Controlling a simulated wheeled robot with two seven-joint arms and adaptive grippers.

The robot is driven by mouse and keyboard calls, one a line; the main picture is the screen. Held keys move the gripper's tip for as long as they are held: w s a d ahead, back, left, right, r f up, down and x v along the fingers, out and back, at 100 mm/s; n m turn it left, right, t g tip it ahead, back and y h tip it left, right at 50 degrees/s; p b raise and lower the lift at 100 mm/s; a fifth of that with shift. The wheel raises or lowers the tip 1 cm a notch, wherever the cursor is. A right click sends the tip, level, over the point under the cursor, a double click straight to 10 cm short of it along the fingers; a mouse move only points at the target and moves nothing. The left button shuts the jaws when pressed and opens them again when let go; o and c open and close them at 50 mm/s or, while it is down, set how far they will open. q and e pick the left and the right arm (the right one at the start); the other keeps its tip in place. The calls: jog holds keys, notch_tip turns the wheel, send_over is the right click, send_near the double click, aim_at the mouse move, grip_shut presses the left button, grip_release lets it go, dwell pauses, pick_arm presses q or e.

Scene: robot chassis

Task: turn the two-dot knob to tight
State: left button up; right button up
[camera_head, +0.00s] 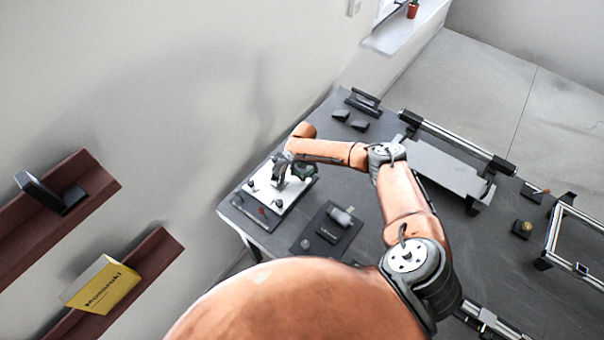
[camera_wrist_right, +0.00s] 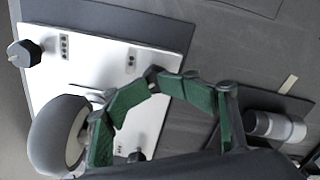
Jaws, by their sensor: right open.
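A white panel (camera_wrist_right: 95,65) carries dark knobs. In the head view, the panel (camera_head: 291,196) lies on the near-left end of the dark table. One black knob (camera_wrist_right: 27,53) stands at its left edge beside a several-dot mark. Another dark knob (camera_wrist_right: 136,157) shows low down, partly hidden. A two-dot mark (camera_wrist_right: 131,60) lies just left of my fingertips; its knob is not clearly distinguishable from them. My right gripper (camera_wrist_right: 161,80) is open, its green-padded fingers bent inward over the panel. In the head view, my right gripper (camera_head: 287,172) is over the panel. My left gripper is not in view.
A dark tray with a grey cylinder (camera_head: 341,215) stands right of the panel; the cylinder (camera_wrist_right: 275,127) also shows in the wrist view. A large grey round part (camera_wrist_right: 52,135) hides the panel's lower left. Wall shelves (camera_head: 115,183) stand at left. Rail fixtures occupy the table's right side.

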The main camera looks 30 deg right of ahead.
jog(key=shift+a+r, duration=0.15)
jog(key=shift+a, duration=0.05)
dwell(0.3)
notch_tip(320, 180, up, 9)
jog(key=p, duration=0.7)
dwell(0.5)
jog(key=shift+w+d, duration=0.1)
notch_tip(320, 180, up, 12)
dwell(0.8)
